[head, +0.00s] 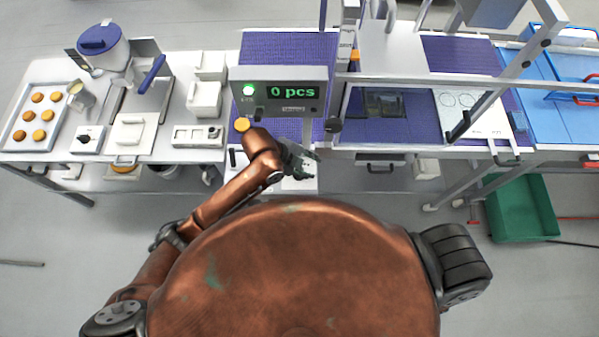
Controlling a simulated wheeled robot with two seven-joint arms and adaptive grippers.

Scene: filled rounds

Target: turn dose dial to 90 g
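A small white box with a black knob (86,138) stands on the left table, at its front edge; it looks like the dose dial, but its markings are too small to read. My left gripper (308,163) is in front of the middle of the bench, below the display box and far to the right of the knob. Its fingers look spread, with nothing visible between them. My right gripper is out of view.
A display box (281,94) reads "0 pcs" beside a lit green button. The left table holds a blue-lidded hopper (103,42), a tray (18,140) of round filled pieces, a metal jug (80,96) and white boxes. A green crate (522,208) stands on the floor at right.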

